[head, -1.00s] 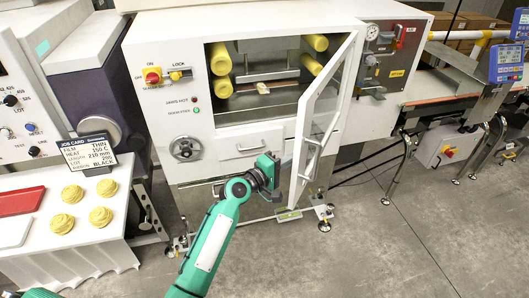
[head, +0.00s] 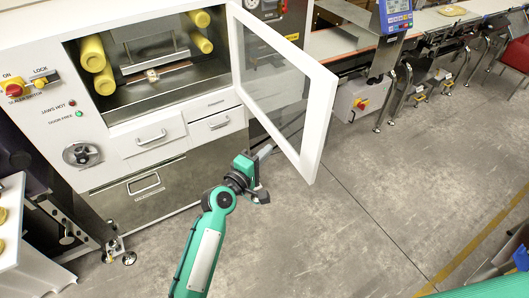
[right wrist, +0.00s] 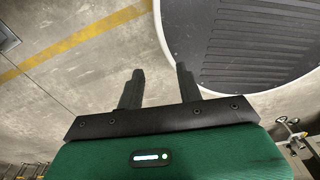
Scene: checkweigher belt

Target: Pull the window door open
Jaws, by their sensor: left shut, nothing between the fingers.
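The window door (head: 283,88) is a white frame around a clear pane, hinged on the right side of the white machine's opening. In the head view it stands wide open, swung out over the floor. My left gripper (head: 265,152) is shut and empty, low by the door's lower inner side, its tips pointing toward the frame. I cannot tell whether they touch it. My right gripper (right wrist: 160,84) shows in the right wrist view with its two dark fingers apart, nothing between them, above the floor and away from the door.
The machine's open chamber holds yellow rolls (head: 96,53) and a sealing bar. Drawers (head: 147,134) with handles sit below. A conveyor (head: 345,38) with a blue display (head: 396,15) stands at the right on metal legs. The grey floor in front is clear.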

